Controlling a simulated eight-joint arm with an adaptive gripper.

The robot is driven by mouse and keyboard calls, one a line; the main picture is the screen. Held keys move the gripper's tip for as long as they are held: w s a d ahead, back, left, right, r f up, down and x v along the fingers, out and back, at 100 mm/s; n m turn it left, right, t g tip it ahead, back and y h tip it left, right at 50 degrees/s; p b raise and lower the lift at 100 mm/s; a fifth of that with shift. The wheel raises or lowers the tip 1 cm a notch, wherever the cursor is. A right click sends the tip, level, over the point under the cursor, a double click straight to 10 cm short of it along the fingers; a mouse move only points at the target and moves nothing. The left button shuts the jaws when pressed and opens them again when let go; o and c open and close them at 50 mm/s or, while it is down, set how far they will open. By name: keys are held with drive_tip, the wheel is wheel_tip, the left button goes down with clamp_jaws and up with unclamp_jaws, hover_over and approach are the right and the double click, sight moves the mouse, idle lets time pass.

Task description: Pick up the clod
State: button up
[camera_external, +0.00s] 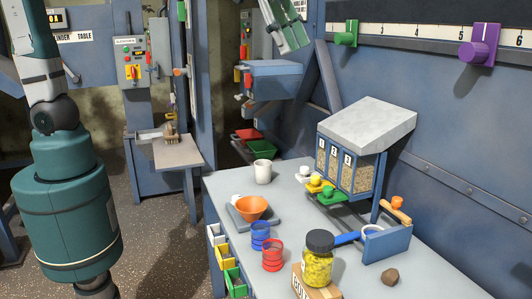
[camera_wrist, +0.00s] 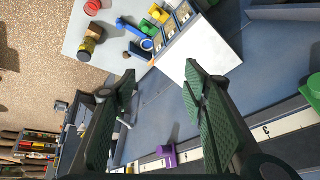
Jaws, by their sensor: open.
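The clod (camera_external: 390,277) is a small brown lump lying on the grey bench, right of the yellow-filled jar and in front of the blue bracket. In the wrist view it seems to be the small dark lump (camera_wrist: 126,55) near the bench edge. My gripper (camera_wrist: 160,82) has its two green ribbed fingers spread wide with nothing between them. In the external view only part of my gripper (camera_external: 289,40) shows, at the top edge, high above the bench and far from the clod.
A blue bracket (camera_external: 386,243) with a wooden bar stands behind the clod. Red (camera_external: 272,257) and blue (camera_external: 260,238) cups, an orange funnel (camera_external: 252,206) and a bin dispenser (camera_external: 352,160) share the bench. Bare bench surrounds the clod's front.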

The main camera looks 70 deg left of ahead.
drive_tip(key=w+d+f+m+g, duration=0.15)
drive_tip(key=w+d, duration=0.25)
drive_tip(key=d, duration=0.4)
drive_tip(key=w+d+f+m, duration=0.2)
drive_tip(key=w+d+m, duration=0.15)
drive_tip(key=d, duration=0.55)
drive_tip(key=m+g+h, duration=0.1)
drive_tip(key=m+g, duration=0.1)
drive_tip(key=m, duration=0.2)
hover_over(390, 270)
drive_tip(key=a, duration=0.3)
wheel_tip(390, 270, down, 6)
wheel_tip(390, 270, down, 32)
drive_tip(key=shift+s+a, duration=0.25)
drive_tip(key=shift+s, duration=0.15)
drive_tip(key=shift+f, duration=0.15)
drive_tip(key=shift+x, duration=1.15)
drive_tip(key=shift+d, duration=0.1)
drive_tip(key=shift+b+x, duration=0.5)
drive_tip(key=shift+x, duration=2.1)
drive_tip(key=shift+w+d, duration=0.1)
drive_tip(key=shift+w, duration=0.1)
